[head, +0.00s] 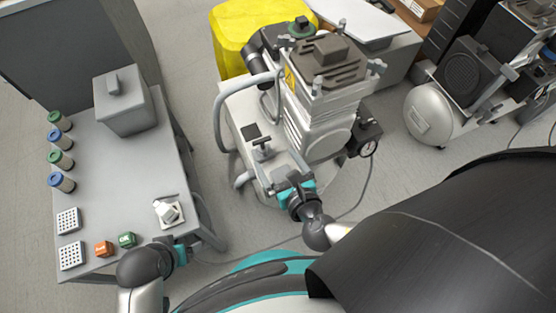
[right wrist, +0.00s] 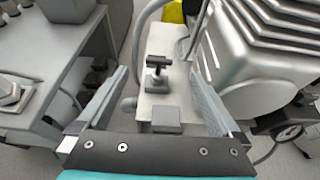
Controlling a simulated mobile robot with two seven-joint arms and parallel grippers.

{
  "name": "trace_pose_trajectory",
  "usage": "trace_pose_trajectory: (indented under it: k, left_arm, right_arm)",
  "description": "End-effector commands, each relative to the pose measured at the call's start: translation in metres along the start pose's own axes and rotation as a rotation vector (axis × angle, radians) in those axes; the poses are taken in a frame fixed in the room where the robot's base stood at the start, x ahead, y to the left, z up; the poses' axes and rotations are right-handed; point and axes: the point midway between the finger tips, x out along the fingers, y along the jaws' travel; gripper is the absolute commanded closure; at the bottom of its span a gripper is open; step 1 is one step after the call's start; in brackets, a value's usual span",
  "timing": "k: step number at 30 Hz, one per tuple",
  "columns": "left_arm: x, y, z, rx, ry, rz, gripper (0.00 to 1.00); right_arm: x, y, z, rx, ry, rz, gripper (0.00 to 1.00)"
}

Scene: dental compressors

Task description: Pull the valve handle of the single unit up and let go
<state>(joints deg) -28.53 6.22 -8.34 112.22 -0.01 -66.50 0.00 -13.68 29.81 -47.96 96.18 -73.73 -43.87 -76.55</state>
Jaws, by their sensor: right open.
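The single unit is a grey compressor (head: 322,125) on a pale base, with a ribbed body that also shows in the right wrist view (right wrist: 265,55). Its valve handle is a dark T-shaped bar on a short stem (head: 261,140), standing on the base's pale top plate. In the right wrist view the handle (right wrist: 158,62) is upright, centred between the fingers and beyond them. My right gripper (head: 279,170) is open and empty, apart from the handle; its fingers also show in the right wrist view (right wrist: 160,88). My left gripper (head: 190,248) is near the side table's front corner; its fingers are unclear.
A grey side table (head: 140,165) on the left holds a box, several capped jars, white racks and small coloured blocks. A yellow bin (head: 230,35) stands behind the unit. A pressure gauge (head: 368,148) sticks out at the unit's right. Another compressor (head: 430,110) stands far right.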

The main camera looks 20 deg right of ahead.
Motion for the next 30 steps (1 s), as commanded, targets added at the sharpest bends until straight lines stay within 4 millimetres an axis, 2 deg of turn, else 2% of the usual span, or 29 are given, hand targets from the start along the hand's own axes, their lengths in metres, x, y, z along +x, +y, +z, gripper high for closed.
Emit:
trace_pose_trajectory:
  k: [11,14,17,22,26,30]
  left_arm:
    - [0.000,0.000,-0.001,0.000,0.001,0.000,0.18]
    - [-0.001,0.000,-0.001,-0.001,0.002,0.000,0.18]
    - [-0.001,0.000,-0.001,-0.001,0.002,0.000,0.18]
    - [-0.001,0.000,0.000,-0.001,0.001,0.000,0.18]
    - [0.000,0.000,0.000,0.000,0.001,0.000,0.18]
    - [0.000,0.000,0.000,0.000,0.001,0.000,0.18]
  right_arm:
    - [0.000,0.000,0.000,0.005,0.001,-0.002,0.00]
    - [0.002,-0.004,0.001,0.089,0.014,-0.030,0.00]
    - [0.003,-0.015,-0.002,0.319,0.051,-0.111,0.00]
    - [-0.002,-0.040,-0.019,0.957,0.123,-0.353,0.00]
    - [-0.015,-0.050,-0.039,1.445,0.155,-0.561,0.00]
    - [-0.033,-0.051,-0.060,1.926,0.162,-0.795,0.00]
